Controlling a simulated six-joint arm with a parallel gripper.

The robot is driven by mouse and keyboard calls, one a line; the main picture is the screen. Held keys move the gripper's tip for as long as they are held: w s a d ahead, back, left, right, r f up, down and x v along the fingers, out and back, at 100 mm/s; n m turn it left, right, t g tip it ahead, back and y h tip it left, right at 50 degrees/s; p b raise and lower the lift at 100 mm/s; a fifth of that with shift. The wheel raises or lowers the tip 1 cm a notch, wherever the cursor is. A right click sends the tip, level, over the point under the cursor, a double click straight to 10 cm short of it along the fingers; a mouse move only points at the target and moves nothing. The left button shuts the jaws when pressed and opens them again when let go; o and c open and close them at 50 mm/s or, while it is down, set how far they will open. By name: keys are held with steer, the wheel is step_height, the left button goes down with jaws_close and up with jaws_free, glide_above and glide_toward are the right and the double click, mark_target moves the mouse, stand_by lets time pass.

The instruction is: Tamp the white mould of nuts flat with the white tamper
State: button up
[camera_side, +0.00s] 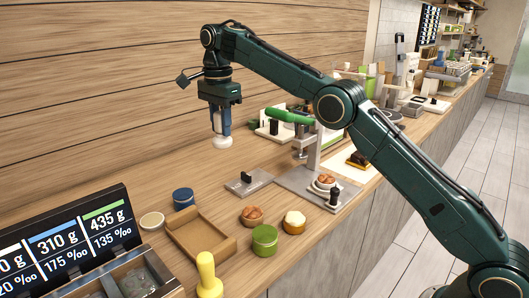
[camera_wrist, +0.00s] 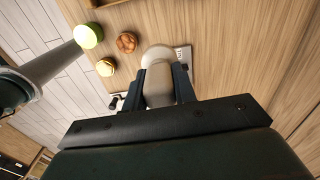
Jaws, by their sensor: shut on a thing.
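My gripper (camera_side: 222,125) is high above the wooden counter, left of the press. It is shut on the white tamper (camera_side: 222,142), which hangs with its broad round foot down, clear of everything below. In the wrist view the tamper (camera_wrist: 158,85) sits between the two fingers, its foot pointing away. A small pale mould with brown nuts (camera_side: 325,181) stands on the grey base plate by the press, to the right of and below my gripper. In the wrist view I cannot make out this mould; the tamper and gripper cover part of the counter.
The press with a green lever (camera_side: 290,116) rises beside the mould. A grey plate with a black knob (camera_side: 249,181) lies left of it.

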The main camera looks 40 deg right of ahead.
steer(key=shift+s+d+f+n, duration=0.25)
steer(key=shift+d+f+n, duration=0.35)
steer(key=shift+n, duration=0.4)
steer(key=s+d+f+n, duration=0.3)
steer(key=s+f+n, duration=0.2)
steer(key=s+n, duration=0.1)
steer(key=s+d+f+n, duration=0.3)
steer(key=s+f+n, duration=0.3)
steer(key=s, duration=0.1)
steer(key=s+d+r+m, duration=0.1)
steer(key=d+r+m, duration=0.1)
steer(key=d+m, duration=0.7)
steer(key=s+d+r+m, duration=0.1)
steer(key=d+r+m, duration=0.1)
steer(key=d+m, duration=0.7)
steer(key=shift+s+d+m, duration=0.2)
steer(key=shift+d+m, duration=0.15)
steer(key=shift+m, duration=0.75)
steer(key=shift+f, duration=0.1)
steer(key=shift+f, duration=2.1)
